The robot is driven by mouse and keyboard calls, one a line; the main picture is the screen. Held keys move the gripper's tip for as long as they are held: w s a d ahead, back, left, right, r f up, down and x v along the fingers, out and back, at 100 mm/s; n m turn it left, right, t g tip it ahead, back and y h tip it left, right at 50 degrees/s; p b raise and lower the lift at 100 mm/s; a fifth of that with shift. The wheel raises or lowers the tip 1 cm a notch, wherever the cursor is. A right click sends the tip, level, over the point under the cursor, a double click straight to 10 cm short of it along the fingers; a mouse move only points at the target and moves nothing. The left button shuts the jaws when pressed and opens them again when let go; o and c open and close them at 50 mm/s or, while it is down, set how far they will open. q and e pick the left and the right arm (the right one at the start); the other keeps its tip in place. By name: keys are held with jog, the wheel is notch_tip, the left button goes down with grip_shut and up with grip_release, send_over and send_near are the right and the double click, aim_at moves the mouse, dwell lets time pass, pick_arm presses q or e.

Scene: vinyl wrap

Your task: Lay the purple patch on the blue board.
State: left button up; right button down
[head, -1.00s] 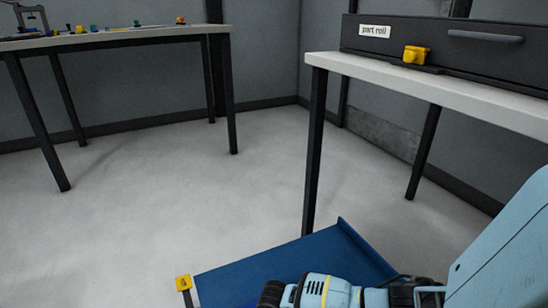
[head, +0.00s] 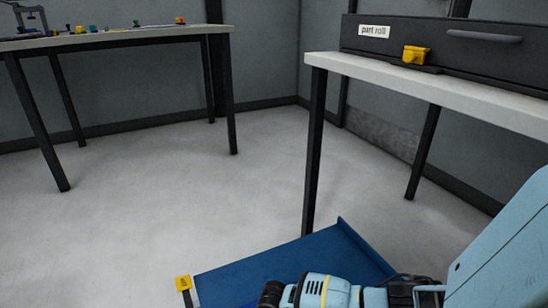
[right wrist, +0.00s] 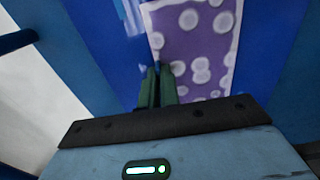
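The purple patch (right wrist: 200,48) has pale round spots and a light border, and shows in the right wrist view against blue surfaces. The blue board (head: 235,275) shows at the bottom of the head view, partly covered by my right arm. My right gripper (right wrist: 157,72) has dark green fingers close together, with their tips at the patch's left edge. I cannot tell whether they pinch the patch or only rest over it. The gripper body hides the patch's near end. In the head view the right fingertips and the patch are out of sight. My left gripper is not in view.
A table with small coloured items (head: 110,37) stands at the back left. A white-topped bench (head: 450,90) at the right bears a black drawer unit labelled "part roll" and a yellow object (head: 415,55). A yellow tag (head: 183,283) is at the board's left corner. Bare floor lies between.

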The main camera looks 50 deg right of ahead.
jog(key=c, duration=1.6)
grip_release()
jog(key=shift+o, duration=0.2)
jog(key=shift+r+p, duration=2)
jog(key=shift+r, duration=1.9)
